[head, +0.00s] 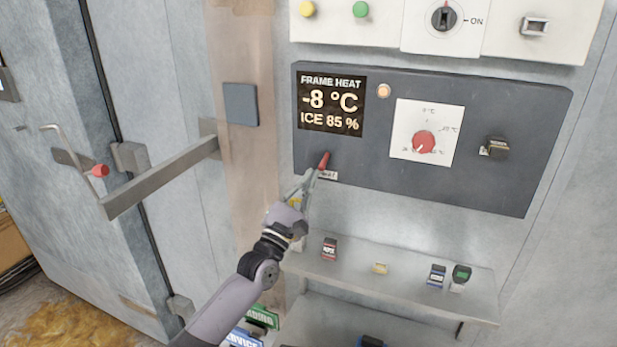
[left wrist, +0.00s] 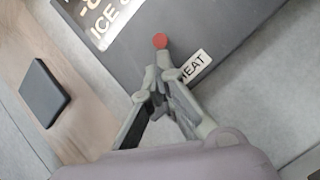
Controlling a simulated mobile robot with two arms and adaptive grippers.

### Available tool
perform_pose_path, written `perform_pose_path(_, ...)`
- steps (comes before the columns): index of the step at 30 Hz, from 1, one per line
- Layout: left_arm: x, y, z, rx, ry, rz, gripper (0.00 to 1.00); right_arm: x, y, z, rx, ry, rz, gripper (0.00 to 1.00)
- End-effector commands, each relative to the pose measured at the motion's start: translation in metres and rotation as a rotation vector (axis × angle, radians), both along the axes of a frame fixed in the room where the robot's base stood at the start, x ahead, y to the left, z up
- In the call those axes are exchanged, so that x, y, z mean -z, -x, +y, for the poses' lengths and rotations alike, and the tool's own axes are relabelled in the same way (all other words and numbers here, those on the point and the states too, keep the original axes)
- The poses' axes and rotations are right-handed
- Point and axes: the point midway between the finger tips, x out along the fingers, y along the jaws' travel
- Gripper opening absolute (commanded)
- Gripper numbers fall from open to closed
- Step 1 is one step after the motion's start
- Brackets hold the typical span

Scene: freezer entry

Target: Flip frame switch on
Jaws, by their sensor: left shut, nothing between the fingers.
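The frame switch is a small lever with a red tip (head: 323,159) at the lower left of the dark frame heat panel (head: 460,115). A white label ending in "HEAT" sits beside it. In the left wrist view the red tip (left wrist: 160,41) shows just beyond my fingertips. My left gripper (head: 309,178) is shut and empty, its fingertips at or very near the lever's lower part; I cannot tell if they touch. It also shows in the left wrist view (left wrist: 160,82). The display (head: 331,102) reads -8 °C, ICE 85 %. My right gripper is not in view.
A red-pointer dial (head: 424,142), an orange lamp (head: 384,90) and a black knob (head: 497,148) are on the panel. A shelf (head: 400,290) with small items juts out below. A door latch bar (head: 160,178) is at left.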

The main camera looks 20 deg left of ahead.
Motion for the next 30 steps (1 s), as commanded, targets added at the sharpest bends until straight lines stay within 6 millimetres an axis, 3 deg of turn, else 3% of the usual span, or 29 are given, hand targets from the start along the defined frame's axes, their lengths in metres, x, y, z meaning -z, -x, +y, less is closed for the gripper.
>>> perform_pose_path(22, -0.011, 0.007, 0.000, 0.000, -0.002, 0.072, 0.00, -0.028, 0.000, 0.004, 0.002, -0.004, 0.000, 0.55)
perform_pose_path(30, -0.021, 0.013, 0.000, 0.001, -0.001, 0.070, 0.00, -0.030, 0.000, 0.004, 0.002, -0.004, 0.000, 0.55)
